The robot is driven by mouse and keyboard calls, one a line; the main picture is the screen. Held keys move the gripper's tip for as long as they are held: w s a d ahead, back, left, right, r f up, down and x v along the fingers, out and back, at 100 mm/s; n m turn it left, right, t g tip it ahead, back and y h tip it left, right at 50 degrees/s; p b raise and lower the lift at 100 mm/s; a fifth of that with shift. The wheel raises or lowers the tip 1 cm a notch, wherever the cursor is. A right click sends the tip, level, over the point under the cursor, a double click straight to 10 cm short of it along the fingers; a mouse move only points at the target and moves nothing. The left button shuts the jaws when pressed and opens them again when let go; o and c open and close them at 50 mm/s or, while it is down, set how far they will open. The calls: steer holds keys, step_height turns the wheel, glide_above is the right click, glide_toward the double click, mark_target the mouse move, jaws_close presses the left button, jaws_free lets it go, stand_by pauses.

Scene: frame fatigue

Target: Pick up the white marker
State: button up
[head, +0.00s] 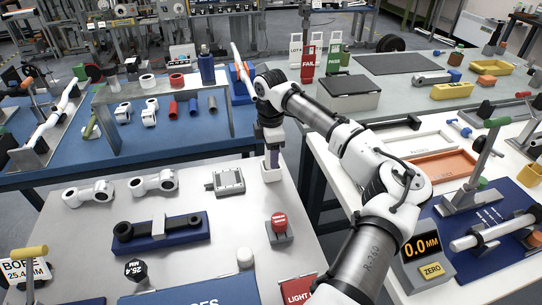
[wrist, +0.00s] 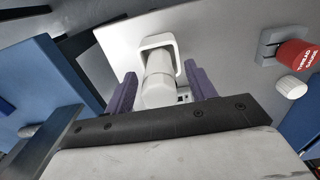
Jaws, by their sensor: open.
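A white cylinder that looks like the white marker (wrist: 158,88) stands in a square white holder (wrist: 160,42) in the wrist view. My gripper (wrist: 161,86) is open, with its purple fingers on either side of the cylinder. I cannot tell whether either finger touches it. In the head view my gripper (head: 272,148) points down over the white holder (head: 271,174) near the light bench's back edge. The marker is not clearly visible there, since the gripper covers it.
The red-topped thread gauge (head: 279,224) stands in front of the holder. A grey metal block (head: 225,181) lies left of it, and a blue tray with a black link (head: 160,235) lies nearer. A blue-topped bench (head: 180,138) stands behind, across a gap.

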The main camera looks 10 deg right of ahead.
steer(key=c, duration=1)
steer(key=shift+c, duration=0.2)
step_height(320, 180, up, 20)
steer(key=b, duration=0.1)
steer(key=shift+b, duration=0.3)
steer(key=shift+o, duration=1.4)
jaws_close()
